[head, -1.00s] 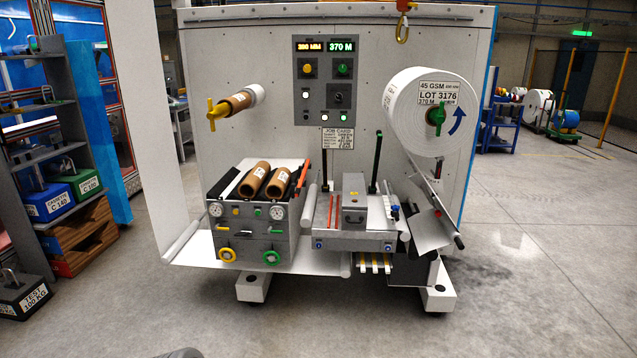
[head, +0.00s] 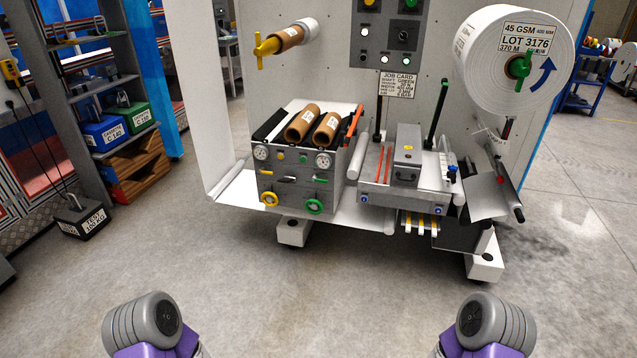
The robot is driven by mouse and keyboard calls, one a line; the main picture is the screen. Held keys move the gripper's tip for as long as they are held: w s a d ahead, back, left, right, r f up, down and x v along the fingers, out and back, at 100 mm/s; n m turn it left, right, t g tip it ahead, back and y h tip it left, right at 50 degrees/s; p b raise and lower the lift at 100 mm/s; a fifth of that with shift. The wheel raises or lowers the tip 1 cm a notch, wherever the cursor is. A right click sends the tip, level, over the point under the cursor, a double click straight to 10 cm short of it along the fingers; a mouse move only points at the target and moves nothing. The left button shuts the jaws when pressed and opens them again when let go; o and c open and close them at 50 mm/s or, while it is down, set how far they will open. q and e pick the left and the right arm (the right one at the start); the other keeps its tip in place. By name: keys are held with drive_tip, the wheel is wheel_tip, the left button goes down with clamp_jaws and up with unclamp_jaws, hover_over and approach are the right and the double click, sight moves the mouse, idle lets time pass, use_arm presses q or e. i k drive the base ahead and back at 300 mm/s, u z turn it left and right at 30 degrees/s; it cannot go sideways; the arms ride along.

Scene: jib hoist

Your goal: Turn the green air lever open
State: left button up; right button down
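The machine's grey control box (head: 292,190) stands front left of the tall white panel. Small green handles show on its front. One, which looks like the green air lever (head: 318,181), sits at the right above the green ring handwheel (head: 314,206); it appears roughly level, but is too small to tell its exact setting. Two round gauges sit at the box's upper corners. Only grey and purple parts of my two arms show at the bottom edge, far from the box; neither gripper is in view.
A white paper roll (head: 512,62) with a green knob hangs at the right. Two brown cores (head: 302,122) lie on the box. White feet (head: 293,231) stick out below. A shelf (head: 92,95) and a test weight (head: 82,217) stand left. The floor in front is clear.

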sight(316, 177)
drive_tip(key=z, duration=0.3)
drive_tip(key=i, duration=2.15)
drive_tip(key=u, duration=1.35)
drive_tip(key=i, duration=0.35)
drive_tip(key=u, duration=0.1)
